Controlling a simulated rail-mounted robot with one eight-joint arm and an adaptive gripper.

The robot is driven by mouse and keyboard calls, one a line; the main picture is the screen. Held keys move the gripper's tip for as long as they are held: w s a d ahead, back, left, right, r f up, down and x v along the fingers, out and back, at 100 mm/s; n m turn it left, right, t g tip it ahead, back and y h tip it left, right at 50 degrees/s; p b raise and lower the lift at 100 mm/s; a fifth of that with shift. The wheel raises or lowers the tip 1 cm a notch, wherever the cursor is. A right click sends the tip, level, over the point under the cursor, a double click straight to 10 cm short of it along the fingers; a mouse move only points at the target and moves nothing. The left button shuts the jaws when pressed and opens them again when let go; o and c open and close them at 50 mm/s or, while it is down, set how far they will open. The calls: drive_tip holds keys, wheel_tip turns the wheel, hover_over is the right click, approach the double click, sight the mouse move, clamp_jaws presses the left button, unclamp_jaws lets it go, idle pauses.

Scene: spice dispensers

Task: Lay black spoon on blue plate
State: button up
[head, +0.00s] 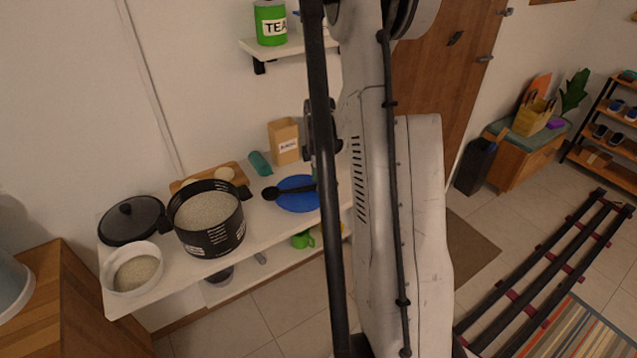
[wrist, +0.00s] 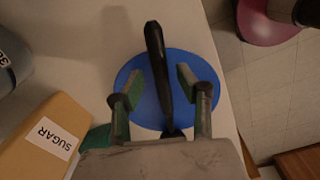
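The blue plate (head: 299,203) lies on the white shelf, partly hidden by my arm in the head view. It fills the middle of the wrist view (wrist: 147,108). The black spoon (head: 285,191) lies across the plate, its bowl end past the left rim in the head view. In the wrist view the spoon (wrist: 158,60) runs between my two green-padded fingers and past the plate's far rim. My gripper (wrist: 158,80) is open above the plate, with gaps showing on both sides of the spoon. In the head view my gripper is hidden behind my arm.
A sugar bag (head: 285,141), teal item (head: 261,163) and black pot of grains (head: 208,223) stand on the shelf. The sugar bag (wrist: 45,135) is close to my gripper at left in the wrist view. The shelf edge is at right there.

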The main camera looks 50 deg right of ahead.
wheel_tip(320, 180, up, 11)
drive_tip(key=s+a+r+m+t+h, duration=0.15)
drive_tip(key=a+r, duration=0.35)
drive_tip(key=a, duration=0.5)
drive_tip(key=s+a+r+m+t+y, duration=0.1)
drive_tip(key=a+r+m, duration=0.2)
drive_tip(key=a+r, duration=0.45)
drive_tip(key=s+a+m+t, duration=0.2)
drive_tip(key=s+a, duration=0.4)
drive_tip(key=a, duration=0.3)
drive_tip(key=s+a+m+t, duration=0.2)
drive_tip(key=s+a+m, duration=0.3)
drive_tip(key=a, duration=0.5)
drive_tip(key=shift+s+f, duration=0.2)
drive_tip(key=shift+s, duration=0.15)
wheel_tip(320, 180, down, 3)
drive_tip(key=b, duration=0.3)
drive_tip(key=shift+f, duration=0.1)
